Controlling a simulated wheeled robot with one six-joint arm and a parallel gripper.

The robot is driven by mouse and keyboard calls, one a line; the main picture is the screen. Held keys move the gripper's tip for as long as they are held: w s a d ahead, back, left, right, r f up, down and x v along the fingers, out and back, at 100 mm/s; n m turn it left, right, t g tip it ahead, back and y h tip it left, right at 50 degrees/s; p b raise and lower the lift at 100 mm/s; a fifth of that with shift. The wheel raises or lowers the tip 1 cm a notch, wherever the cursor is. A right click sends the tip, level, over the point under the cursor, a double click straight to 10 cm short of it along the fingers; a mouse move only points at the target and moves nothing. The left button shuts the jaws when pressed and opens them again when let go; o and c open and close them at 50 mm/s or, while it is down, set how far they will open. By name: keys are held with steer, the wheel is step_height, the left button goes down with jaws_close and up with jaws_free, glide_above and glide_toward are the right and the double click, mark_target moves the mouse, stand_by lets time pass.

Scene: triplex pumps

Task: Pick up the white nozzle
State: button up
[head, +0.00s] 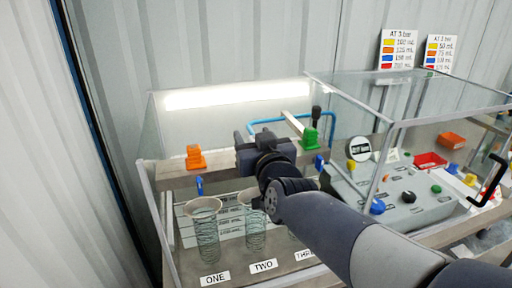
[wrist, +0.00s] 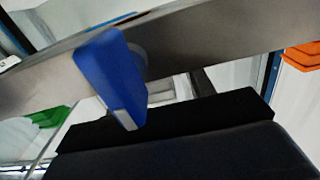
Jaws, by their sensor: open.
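I cannot make out the white nozzle for certain in either view. My gripper (head: 262,150) is open at the wooden beam (head: 222,168), between an orange nozzle (head: 195,157) and a green nozzle (head: 310,137) on it. My gripper and arm hide the middle of the beam in the head view. In the wrist view, a dark part of my gripper fills the bottom, and a blue lever (wrist: 108,75) hangs from the beam close to it. Green shows at the left (wrist: 48,117) and orange at the right (wrist: 302,56). I see nothing held.
Glass panels (head: 163,215) enclose the beam and the coiled jars (head: 207,235), labelled ONE, TWO and THREE. A grey control box (head: 405,190) stands at the right, with a red tray (head: 430,161) and orange tray (head: 452,140) behind. My arm reaches in from the lower right.

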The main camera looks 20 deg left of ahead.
steer(key=shift+w+a, duration=0.2)
steer(key=shift+w, duration=0.05)
steer(key=shift+c, duration=0.2)
steer(key=c, duration=1)
